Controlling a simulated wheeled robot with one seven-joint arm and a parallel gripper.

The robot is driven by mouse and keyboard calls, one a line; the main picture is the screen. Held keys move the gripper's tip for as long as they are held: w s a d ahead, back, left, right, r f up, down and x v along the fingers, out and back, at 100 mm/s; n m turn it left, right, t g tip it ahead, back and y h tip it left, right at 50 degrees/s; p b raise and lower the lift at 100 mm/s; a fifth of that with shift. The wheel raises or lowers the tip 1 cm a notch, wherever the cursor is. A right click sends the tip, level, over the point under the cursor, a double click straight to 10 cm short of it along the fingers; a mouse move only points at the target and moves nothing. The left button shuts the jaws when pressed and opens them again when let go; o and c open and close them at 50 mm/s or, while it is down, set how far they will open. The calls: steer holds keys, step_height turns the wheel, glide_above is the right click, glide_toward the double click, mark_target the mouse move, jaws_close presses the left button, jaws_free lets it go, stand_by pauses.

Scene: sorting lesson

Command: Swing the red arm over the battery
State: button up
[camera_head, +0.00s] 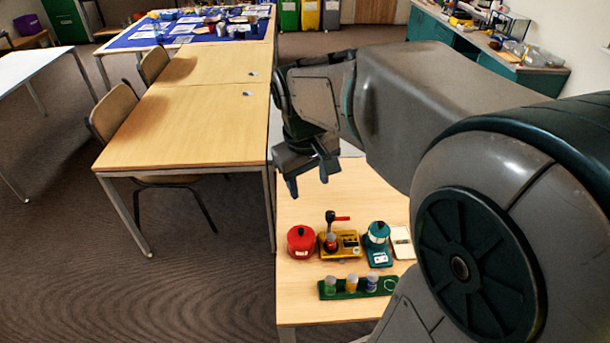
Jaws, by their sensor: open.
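A small red arm (342,218) sticks out to the right from the top of a black post on a yellow base (348,252), on the near table. A small red upright piece (331,240) stands at the post's foot.
A red pot (301,241) stands close left of the yellow base. A teal device (377,240) and a white block (402,243) stand to its right. The near table (300,205) is bare behind them. My arm hides its right side.

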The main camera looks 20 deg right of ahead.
steer(key=w+d+f+n+g+b, duration=0.1)
steer(key=w+d+f+n+g, duration=0.3)
steer(key=w, duration=0.9)
steer(key=g+h, duration=0.1)
glide_toward(330, 213)
steer(key=p+x, duration=0.1)
steer(key=x, duration=0.8)
steer(key=shift+r+p, duration=0.1)
steer(key=shift+p, duration=0.3)
steer(key=c, duration=1)
